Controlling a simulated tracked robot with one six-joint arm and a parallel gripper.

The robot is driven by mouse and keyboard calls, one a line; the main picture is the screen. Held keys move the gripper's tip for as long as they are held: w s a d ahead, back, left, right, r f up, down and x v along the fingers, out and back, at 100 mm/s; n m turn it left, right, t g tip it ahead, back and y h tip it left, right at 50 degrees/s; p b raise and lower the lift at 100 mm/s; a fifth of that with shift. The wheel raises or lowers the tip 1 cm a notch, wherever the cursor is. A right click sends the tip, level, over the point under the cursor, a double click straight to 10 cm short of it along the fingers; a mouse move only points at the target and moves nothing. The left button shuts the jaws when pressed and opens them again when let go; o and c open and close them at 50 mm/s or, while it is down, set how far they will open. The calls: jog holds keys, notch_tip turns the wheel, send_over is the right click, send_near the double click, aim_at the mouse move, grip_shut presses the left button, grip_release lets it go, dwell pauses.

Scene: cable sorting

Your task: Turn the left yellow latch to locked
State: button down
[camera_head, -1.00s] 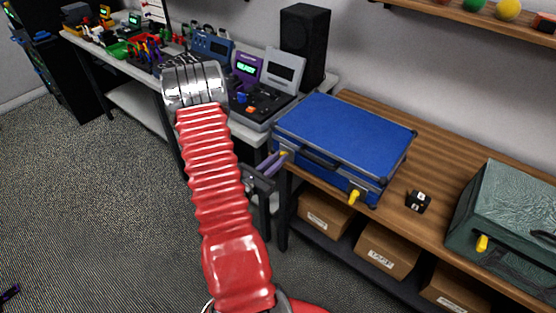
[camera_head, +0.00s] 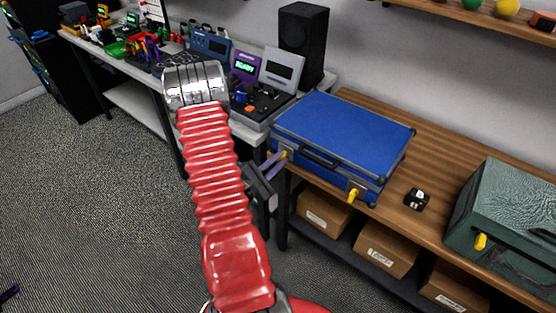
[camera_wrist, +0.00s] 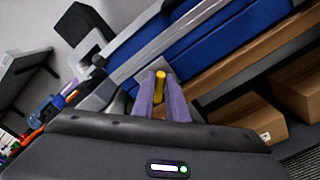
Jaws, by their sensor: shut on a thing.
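The blue case (camera_head: 345,135) lies closed on the wooden bench, with a dark handle on its front. Its left yellow latch (camera_wrist: 160,82) sits between the purple fingertips of my gripper (camera_wrist: 160,92) in the wrist view. In the head view my gripper (camera_head: 279,157) reaches the left end of the case front, shut on the latch, and mostly covers it. The latch's exact angle is hard to tell. The right yellow latch (camera_head: 352,195) of the blue case points down and is free.
A green case (camera_head: 510,215) with its own yellow latch (camera_head: 480,241) stands at the right of the bench (camera_head: 425,150). A small black cube (camera_head: 417,199) lies between the cases. Cardboard boxes (camera_head: 387,250) fill the shelf below. A black speaker (camera_head: 303,45) stands behind.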

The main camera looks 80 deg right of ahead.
jog(key=m, duration=0.4)
jog(key=shift+f, duration=0.2)
jog(key=m, duration=0.4)
jog(key=shift+s+f+m, duration=0.1)
jog(key=shift+f+m, duration=0.2)
jog(key=shift+m, duration=0.1)
jog(key=c, duration=1.8)
grip_release()
jog(key=shift+o, duration=0.2)
jog(key=shift+a, duration=0.1)
jog(key=v, duration=1.3)
jog(key=shift+a, duration=0.3)
